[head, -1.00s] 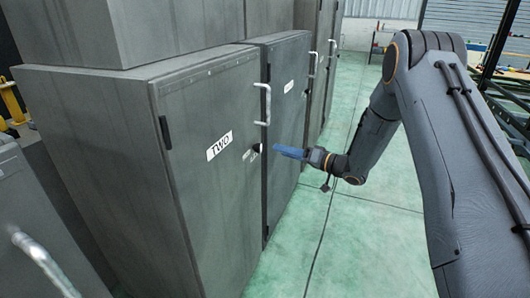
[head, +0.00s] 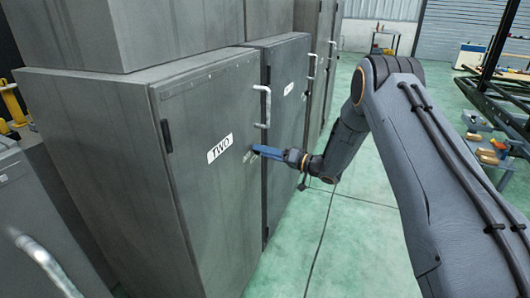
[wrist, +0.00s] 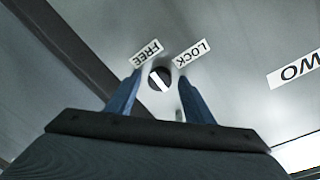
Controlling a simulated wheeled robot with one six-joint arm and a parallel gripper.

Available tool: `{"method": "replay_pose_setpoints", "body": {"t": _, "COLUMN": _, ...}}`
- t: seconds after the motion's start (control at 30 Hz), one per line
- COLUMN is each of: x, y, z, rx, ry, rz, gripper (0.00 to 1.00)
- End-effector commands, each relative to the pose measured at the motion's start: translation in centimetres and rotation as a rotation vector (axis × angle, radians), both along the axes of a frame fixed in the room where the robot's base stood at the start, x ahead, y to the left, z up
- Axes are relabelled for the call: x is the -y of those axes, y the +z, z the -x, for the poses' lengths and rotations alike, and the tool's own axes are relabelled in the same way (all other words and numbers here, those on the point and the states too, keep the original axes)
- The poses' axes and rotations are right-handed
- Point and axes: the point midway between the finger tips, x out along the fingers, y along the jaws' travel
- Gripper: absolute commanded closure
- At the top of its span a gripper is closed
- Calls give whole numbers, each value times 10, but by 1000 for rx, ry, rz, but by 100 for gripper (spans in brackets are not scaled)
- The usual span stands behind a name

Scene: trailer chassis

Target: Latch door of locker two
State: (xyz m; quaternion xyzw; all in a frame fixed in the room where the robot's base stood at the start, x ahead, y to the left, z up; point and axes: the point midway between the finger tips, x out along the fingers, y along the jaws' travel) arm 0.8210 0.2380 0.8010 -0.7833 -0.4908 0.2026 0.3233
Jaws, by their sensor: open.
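Locker two is a grey metal locker; its door (head: 205,210) looks closed and bears a TWO label (head: 220,147). The wrist view also shows part of this label (wrist: 296,68). A round dark latch knob (wrist: 160,79) with a white bar sits on the door, with a FREE label (wrist: 147,52) and a LOCK label (wrist: 193,52) beside it. The white bar slants, its upper end toward the FREE side. My gripper (head: 256,150) has blue fingers and is at the door by the latch. In the wrist view the open fingers (wrist: 160,88) stand on either side of the knob; contact cannot be told.
A silver handle (head: 264,106) stands out from the door above my gripper. Another locker (head: 290,115) adjoins on the right, and a handle (head: 45,262) juts out at lower left. The green floor (head: 335,215) right of the lockers is clear.

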Motion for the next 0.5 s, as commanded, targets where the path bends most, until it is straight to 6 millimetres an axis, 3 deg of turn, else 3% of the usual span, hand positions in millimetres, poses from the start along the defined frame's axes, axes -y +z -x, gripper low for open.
{"method": "replay_pose_setpoints", "body": {"t": 0.1, "x": 0, "y": 0, "z": 0, "rx": 0, "ry": 0, "rz": 0, "gripper": 52}}
{"method": "replay_pose_setpoints", "body": {"t": 0.33, "x": 0, "y": 0, "z": 0, "rx": 0, "ry": 0, "rz": 0, "gripper": 91}}
{"method": "replay_pose_setpoints", "body": {"t": 0.5, "x": 1, "y": 0, "z": 0, "rx": 5, "ry": -1, "rz": 2, "gripper": 93}}
